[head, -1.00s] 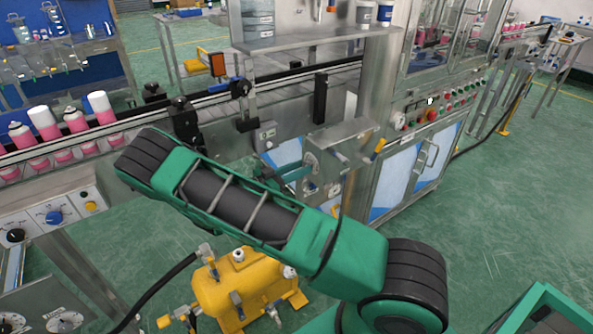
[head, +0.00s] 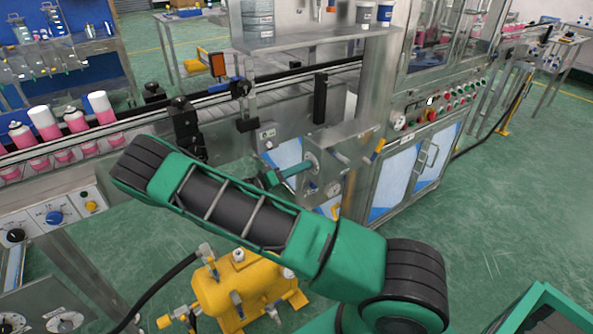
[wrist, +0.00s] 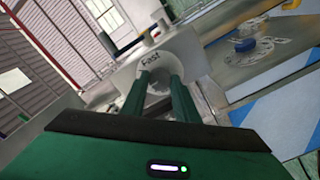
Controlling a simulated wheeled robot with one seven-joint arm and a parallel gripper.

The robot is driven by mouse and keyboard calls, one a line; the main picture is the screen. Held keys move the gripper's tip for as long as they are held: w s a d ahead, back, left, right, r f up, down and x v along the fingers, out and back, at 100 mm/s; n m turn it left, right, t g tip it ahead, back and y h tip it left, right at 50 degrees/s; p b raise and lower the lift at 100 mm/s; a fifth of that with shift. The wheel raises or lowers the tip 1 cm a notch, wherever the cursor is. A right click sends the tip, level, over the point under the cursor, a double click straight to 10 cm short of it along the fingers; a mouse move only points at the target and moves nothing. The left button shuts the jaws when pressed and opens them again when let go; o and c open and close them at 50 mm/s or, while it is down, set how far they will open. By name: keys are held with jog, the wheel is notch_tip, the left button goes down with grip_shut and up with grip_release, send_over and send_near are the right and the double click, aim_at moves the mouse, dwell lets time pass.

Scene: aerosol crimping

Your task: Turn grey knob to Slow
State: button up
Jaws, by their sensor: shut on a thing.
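The grey knob's pale round dial (wrist: 152,62) shows in the wrist view with the word "Fast" on its upper edge. In the head view the dial (head: 311,160) is on the side of a metal box beside the conveyor. My gripper (wrist: 160,78) is shut on the grey knob, with its two green fingers reaching to the dial face. The fingers and the glare hide most of the knob, and I cannot read its pointer or a "Slow" label. In the head view my gripper (head: 302,166) reaches the box from the left.
A blue knob (wrist: 245,44) on a marked dial shows at the wrist view's upper right. Pink cans (head: 44,122) stand on the conveyor at left. A yellow pump (head: 240,285) stands on the floor below my arm.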

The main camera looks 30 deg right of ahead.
jog(key=shift+w+a+f+n, duration=0.1)
jog(key=shift+n, duration=2.2)
jog(key=shift+w+n, duration=0.1)
jog(key=shift+n, duration=2.2)
jog(key=o, duration=1.1)
jog(key=shift+c, duration=0.2)
jog(key=shift+s, duration=0.1)
jog(key=a, duration=1)
jog(key=shift+a, duration=0.4)
jog(key=shift+s, duration=0.15)
